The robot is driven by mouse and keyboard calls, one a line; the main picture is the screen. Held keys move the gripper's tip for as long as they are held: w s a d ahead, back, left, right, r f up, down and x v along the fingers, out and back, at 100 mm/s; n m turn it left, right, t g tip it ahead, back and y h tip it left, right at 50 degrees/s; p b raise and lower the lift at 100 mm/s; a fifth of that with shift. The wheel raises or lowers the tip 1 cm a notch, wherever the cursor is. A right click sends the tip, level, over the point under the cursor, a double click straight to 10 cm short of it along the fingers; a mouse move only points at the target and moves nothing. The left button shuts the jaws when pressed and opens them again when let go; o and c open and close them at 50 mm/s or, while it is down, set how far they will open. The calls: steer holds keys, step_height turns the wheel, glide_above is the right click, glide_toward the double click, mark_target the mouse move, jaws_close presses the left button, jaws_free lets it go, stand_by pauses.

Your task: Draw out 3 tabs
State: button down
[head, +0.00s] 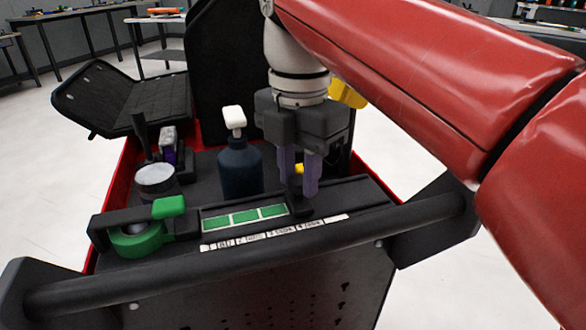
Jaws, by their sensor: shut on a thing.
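Three green tabs (245,216) lie in a row with pale borders on a dark strip near the cart's front edge. Below them runs a row of white labels (268,235), with numbers and small print. My gripper (299,185) points down just past the right end of the green row. Its purple fingers are shut on a dark upright piece (297,187) that stands at the end of the row. Whether that piece is joined to the tabs cannot be told. A dispenser with a green roll (140,240) and green top sits at the left end of the row.
A dark bottle with a white cap (240,165) stands behind the tabs, close left of my gripper. A round jar (157,180) is further left. An open black case (110,95) lies behind. The cart's thick handle bar (240,258) crosses the front.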

mark_target(298, 180)
steer(key=c, duration=1.1)
jaws_free()
step_height(298, 180, up, 7)
steer(key=shift+r+p, duration=0.15)
steer(key=shift+p, duration=0.6)
steer(key=shift+r, duration=0.25)
steer(key=shift+s, duration=0.1)
